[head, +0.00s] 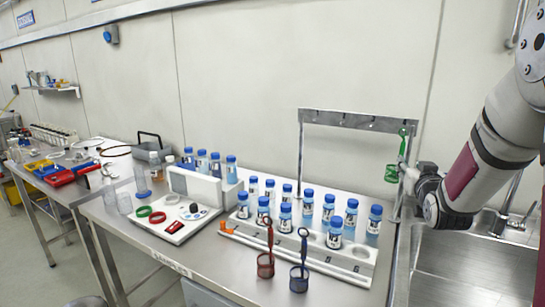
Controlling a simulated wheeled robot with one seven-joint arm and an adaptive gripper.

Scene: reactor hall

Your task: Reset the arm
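My arm comes in from the right side of the head view. My gripper (408,171) is small in the picture, at the right post of a metal hook rack (350,120). It points left, beside a green basket tool (403,147). This tool is upright at the rack's right end, with its basket low and its handle up. Whether the fingers touch the tool, and whether they are open or shut, I cannot make out. A red basket tool (266,262) and a dark blue basket tool (299,278) stand at the bench's front edge.
A white rack (325,262) holds several blue-capped bottles on the steel bench. A white device (190,220) with coloured rings is left of it. A sink (470,270) lies below my arm. More benches with trays extend to the left.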

